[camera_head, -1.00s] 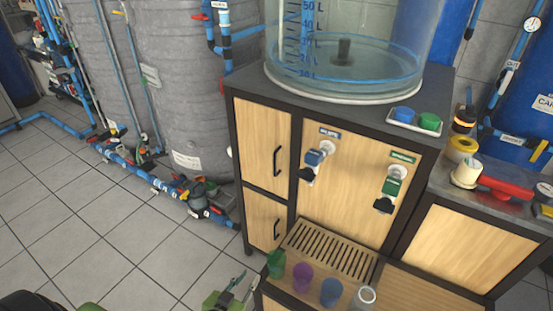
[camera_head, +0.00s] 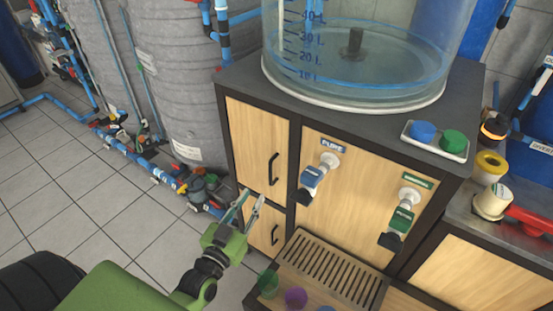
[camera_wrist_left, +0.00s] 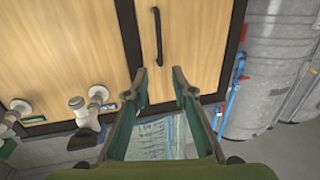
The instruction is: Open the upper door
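The upper door (camera_head: 249,140) is a light wood panel in a black frame at the cabinet's left, and it is shut. Its black vertical handle (camera_head: 273,169) is on the door's right side. In the left wrist view the handle (camera_wrist_left: 157,36) stands ahead of the fingers, above the gap between them. My left gripper (camera_head: 249,208) is open and empty, in front of the cabinet and just below the handle, apart from it; the wrist view shows its fingers (camera_wrist_left: 160,80) spread. The lower door (camera_head: 264,232) is partly covered by the gripper. My right gripper is out of view.
A clear water tank (camera_head: 355,62) and a tray with blue and green caps (camera_head: 436,148) stand on the cabinet. Blue and green taps (camera_head: 313,176) stick out of the front panel. A slatted drip shelf (camera_head: 330,270) with cups is below.

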